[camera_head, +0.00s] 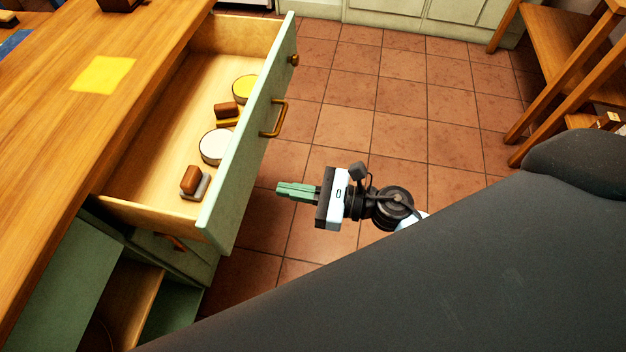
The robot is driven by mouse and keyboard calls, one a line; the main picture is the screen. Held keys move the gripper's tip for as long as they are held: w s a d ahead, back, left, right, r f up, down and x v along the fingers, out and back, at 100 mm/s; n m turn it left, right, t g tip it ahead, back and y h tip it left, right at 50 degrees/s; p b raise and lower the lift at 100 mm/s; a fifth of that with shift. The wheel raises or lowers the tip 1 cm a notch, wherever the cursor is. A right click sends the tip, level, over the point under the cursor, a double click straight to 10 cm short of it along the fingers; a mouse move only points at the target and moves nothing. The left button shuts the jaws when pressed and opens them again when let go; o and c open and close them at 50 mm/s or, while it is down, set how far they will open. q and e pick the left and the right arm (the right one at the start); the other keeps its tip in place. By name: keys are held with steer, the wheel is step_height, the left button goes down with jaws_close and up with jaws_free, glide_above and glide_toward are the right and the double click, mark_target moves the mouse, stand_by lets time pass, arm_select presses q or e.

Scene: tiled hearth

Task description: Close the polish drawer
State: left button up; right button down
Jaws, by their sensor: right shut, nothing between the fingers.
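The polish drawer (247,140) is pulled well out from under the wooden counter, with a pale green front and a brass handle (280,118). Inside it lie a yellow-topped tin (245,89), a white-topped tin (214,147), a brown and yellow brush (227,113) and a brown and grey brush (192,182). My right gripper (281,190) is shut and empty, its green fingers pointing left at the outer face of the drawer front. A gap shows between the fingertips and the front. My left gripper is not in view.
The wooden counter (62,135) with a yellow cloth or patch (103,74) runs along the left. An open compartment (125,300) lies below the drawer. Tiled floor (400,100) is clear in front of it. Wooden furniture (560,60) stands at the right.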

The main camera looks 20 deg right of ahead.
mark_target(242, 183)
arm_select(q)
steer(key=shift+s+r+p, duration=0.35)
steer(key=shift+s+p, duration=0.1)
steer(key=shift+p, duration=0.05)
arm_select(e)
steer(key=x, duration=0.7)
